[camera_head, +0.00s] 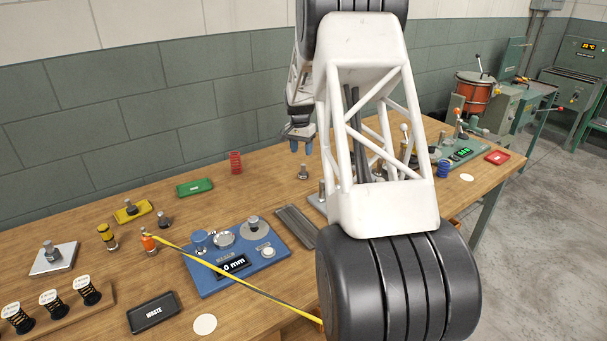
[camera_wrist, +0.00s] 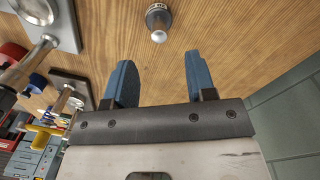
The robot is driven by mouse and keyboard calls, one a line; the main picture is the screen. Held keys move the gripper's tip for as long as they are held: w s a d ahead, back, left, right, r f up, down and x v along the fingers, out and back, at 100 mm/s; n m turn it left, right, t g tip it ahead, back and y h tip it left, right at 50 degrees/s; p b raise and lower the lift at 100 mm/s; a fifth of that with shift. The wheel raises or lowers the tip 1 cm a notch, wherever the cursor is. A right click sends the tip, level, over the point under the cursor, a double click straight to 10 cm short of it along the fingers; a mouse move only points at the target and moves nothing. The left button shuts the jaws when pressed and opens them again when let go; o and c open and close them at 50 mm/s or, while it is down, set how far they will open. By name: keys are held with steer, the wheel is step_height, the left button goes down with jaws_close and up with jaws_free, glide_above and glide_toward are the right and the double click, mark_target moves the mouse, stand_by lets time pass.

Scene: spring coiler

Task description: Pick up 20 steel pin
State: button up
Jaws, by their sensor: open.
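A small steel pin on a dark round base (camera_head: 303,172) stands upright on the wooden table, just below and beyond my gripper (camera_head: 301,147). In the wrist view, a pin with a bright tip (camera_wrist: 158,22) stands ahead of the gap between my blue fingers (camera_wrist: 159,65). It looks like the same pin, apart from both fingers. No number is readable on it. My gripper is open and empty, above the table.
A red spring (camera_head: 236,163) and green tray (camera_head: 194,188) lie left of my gripper. A blue measuring device (camera_head: 215,287), black waste tray (camera_head: 152,313) and yellow strap (camera_head: 240,283) are nearer. My arm hides part of the table and the green machine (camera_head: 470,146).

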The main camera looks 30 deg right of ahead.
mark_target(303, 165)
steer(key=shift+s+f, duration=0.1)
steer(key=shift+f, duration=1.2)
steer(key=shift+s+d+f, duration=0.1)
steer(key=shift+f, duration=1.2)
steer(key=shift+s+d+f, duration=0.1)
steer(key=shift+f, duration=1.2)
jaws_close()
